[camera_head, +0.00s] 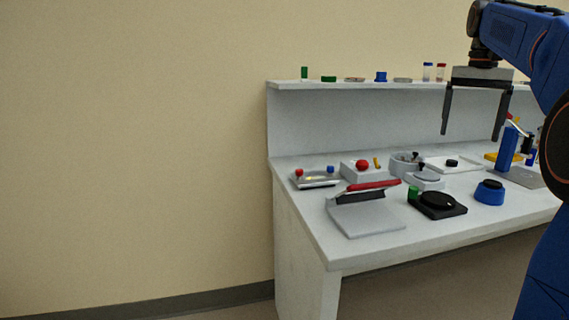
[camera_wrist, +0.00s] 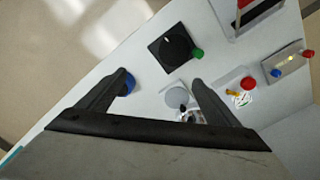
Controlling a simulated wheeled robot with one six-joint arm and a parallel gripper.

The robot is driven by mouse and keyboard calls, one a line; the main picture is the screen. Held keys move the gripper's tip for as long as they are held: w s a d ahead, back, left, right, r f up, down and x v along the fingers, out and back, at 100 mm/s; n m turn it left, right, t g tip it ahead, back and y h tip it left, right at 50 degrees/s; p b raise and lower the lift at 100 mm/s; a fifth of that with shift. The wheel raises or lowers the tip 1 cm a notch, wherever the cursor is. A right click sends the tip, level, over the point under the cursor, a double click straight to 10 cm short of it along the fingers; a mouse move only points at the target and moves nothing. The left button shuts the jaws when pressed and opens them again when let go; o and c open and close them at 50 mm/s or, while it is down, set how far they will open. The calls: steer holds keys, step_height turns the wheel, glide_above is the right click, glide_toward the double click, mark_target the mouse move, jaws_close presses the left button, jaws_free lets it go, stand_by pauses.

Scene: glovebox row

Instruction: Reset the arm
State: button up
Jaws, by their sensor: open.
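My gripper (camera_head: 472,115) hangs from my blue arm at the upper right of the head view, with its two dark fingers spread wide and nothing between them. It is above the white bench (camera_head: 300,213), apart from everything on it. In the wrist view my gripper (camera_wrist: 160,80) is also open, looking down on the bench. A black square device with a green knob (camera_wrist: 172,48) lies beyond the fingertips, and a round grey lid (camera_wrist: 177,97) shows between the fingers. A blue round object (camera_wrist: 129,83) is partly hidden by the left finger.
A grey plate with a red bar (camera_head: 366,217) sits at the bench's front left. A blue round container (camera_head: 489,192) stands near the front edge. A shelf (camera_head: 350,85) with small vials and lids runs behind, near gripper height. Open floor lies left of the bench.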

steer(key=s+a+f+n+t, duration=0.2)
steer(key=s+a+f+n, duration=0.1)
steer(key=s+a+f, duration=1)
steer(key=s+a+f+n+t, duration=0.1)
steer(key=s+a+f, duration=0.1)
steer(key=s+f, duration=0.6)
steer(key=s+a+f+n+t, duration=0.1)
steer(key=s+a+f+n, duration=0.1)
steer(key=s+f, duration=0.7)
step_height(320, 180, down, 3)
steer(key=shift+a+r+t, duration=0.1)
steer(key=shift+a+t, duration=0.3)
steer(key=shift+a, duration=0.3)
